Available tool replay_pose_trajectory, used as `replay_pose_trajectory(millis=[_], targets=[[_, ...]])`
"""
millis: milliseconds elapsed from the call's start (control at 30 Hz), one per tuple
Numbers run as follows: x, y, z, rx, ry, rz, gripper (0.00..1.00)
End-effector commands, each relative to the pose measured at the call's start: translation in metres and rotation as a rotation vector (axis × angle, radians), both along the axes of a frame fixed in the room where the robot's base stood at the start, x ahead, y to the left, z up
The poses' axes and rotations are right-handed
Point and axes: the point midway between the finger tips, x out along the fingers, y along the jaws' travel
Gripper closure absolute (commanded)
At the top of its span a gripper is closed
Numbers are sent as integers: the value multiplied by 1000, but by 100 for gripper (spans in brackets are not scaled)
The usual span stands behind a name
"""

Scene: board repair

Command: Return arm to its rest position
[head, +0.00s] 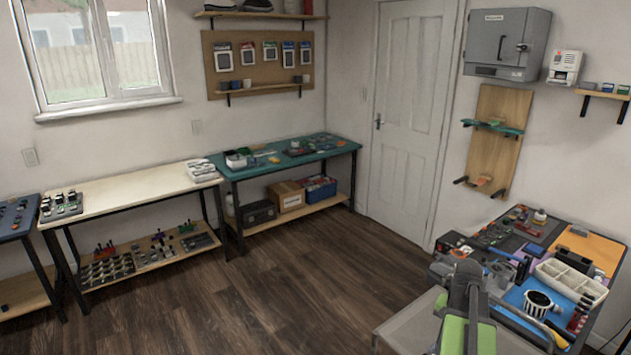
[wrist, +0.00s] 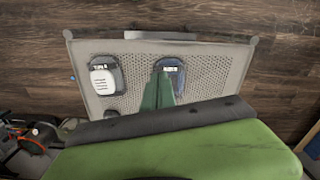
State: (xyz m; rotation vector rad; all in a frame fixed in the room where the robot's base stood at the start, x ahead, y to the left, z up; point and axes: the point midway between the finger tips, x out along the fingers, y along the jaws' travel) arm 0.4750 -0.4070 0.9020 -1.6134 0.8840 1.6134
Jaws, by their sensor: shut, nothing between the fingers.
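My arm (head: 466,300) shows in the head view at the lower right, in front of the cluttered workbench. Its green and dark links are folded close together. My gripper (wrist: 161,78) shows in the wrist view as two green fingers that are together, with nothing held. The fingers point over a pale perforated tray (wrist: 215,75) and partly cover a dark labelled holder (wrist: 173,66) on it. I cannot make out the fingertips in the head view.
A white item (wrist: 103,78) sits in the tray's other holder. The right workbench holds a white divided bin (head: 572,278), a striped mug (head: 538,303) and an orange mat (head: 592,247). Benches line the left and back walls. The wooden floor (head: 290,285) between is clear.

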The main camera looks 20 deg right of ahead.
Motion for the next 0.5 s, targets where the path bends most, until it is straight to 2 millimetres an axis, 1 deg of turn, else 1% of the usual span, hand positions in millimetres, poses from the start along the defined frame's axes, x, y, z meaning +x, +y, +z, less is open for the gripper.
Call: replay_pose_trajectory(millis=[33,67,100,167,200,267,300,367,400,500], targets=[[29,40,0,0,0,83,100],[43,62,0,0,0,129,100],[61,93,0,0,0,192,100],[83,141,0,0,0,289,100],[95,175,0,0,0,357,100],[108,226,0,0,0,463,100],[114,259,0,0,0,535,100],[118,306,0,-1,0,637,100],[118,333,0,-1,0,701,100],[113,387,0,-1,0,834,100]])
